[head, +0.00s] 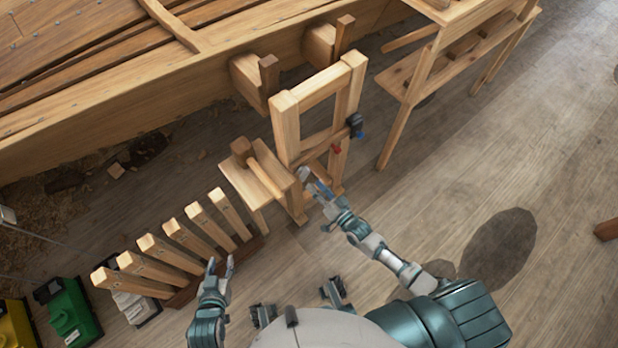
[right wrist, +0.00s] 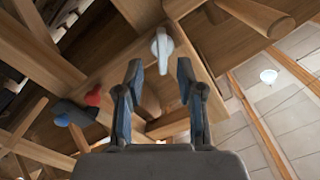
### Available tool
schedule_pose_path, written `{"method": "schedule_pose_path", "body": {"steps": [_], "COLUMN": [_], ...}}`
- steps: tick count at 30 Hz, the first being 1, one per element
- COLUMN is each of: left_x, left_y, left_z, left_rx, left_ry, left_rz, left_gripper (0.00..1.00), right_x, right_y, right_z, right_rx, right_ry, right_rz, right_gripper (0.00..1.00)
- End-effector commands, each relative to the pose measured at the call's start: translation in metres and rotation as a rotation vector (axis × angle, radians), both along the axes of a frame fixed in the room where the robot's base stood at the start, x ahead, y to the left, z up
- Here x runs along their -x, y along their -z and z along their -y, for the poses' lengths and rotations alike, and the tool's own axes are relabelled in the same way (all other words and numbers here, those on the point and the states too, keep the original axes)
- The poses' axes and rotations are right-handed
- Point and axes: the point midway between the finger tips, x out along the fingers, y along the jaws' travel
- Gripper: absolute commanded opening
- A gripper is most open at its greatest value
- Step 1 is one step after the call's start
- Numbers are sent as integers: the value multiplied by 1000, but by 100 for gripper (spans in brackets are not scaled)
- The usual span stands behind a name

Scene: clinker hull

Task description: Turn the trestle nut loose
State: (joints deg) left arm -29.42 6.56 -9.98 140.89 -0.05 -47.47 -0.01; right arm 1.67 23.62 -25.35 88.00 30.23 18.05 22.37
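The trestle nut is a light grey winged piece on the wooden trestle. In the right wrist view the nut (right wrist: 161,46) sits just beyond the fingertips, roughly centred between them, its long wing pointing down toward the gripper. In the head view the nut (head: 303,174) shows small at the trestle's lower front, beside the right gripper. The trestle (head: 286,128) is a pale upright wooden frame. My right gripper (head: 318,188) is open; its two dark fingers (right wrist: 159,75) are apart with nothing between them. My left gripper (head: 220,263) is open and empty, low at the left, away from the trestle.
A dark clamp-like thing with blue (head: 355,126) and a red piece (head: 337,148) are on the trestle's right side. A rack of upright wooden pieces (head: 187,236) stands left. The hull (head: 130,90) lies behind, a wooden bench (head: 425,75) at upper right.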

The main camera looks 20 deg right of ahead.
Motion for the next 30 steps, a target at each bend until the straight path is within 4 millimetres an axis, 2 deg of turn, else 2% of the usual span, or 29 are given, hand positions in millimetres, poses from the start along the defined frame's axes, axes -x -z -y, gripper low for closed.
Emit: {"method": "schedule_pose_path", "body": {"steps": [3,10,14,30], "left_x": [0,0,0,-1], "left_y": [0,0,0,1], "left_z": [0,0,0,0], "left_rx": [0,1,1,1], "left_ry": [0,-1,-1,0], "left_rz": [-1,-1,-1,-2], "left_gripper": [40,40,40,40], "right_x": [26,56,61,61], "right_y": [1,1,1,1], "right_z": [10,21,23,23], "right_rx": [1,1,-1,1], "right_ry": [-1,-1,-1,0], "right_rz": [-3,-2,-1,-2], "right_gripper": [38,38,38,38]}}
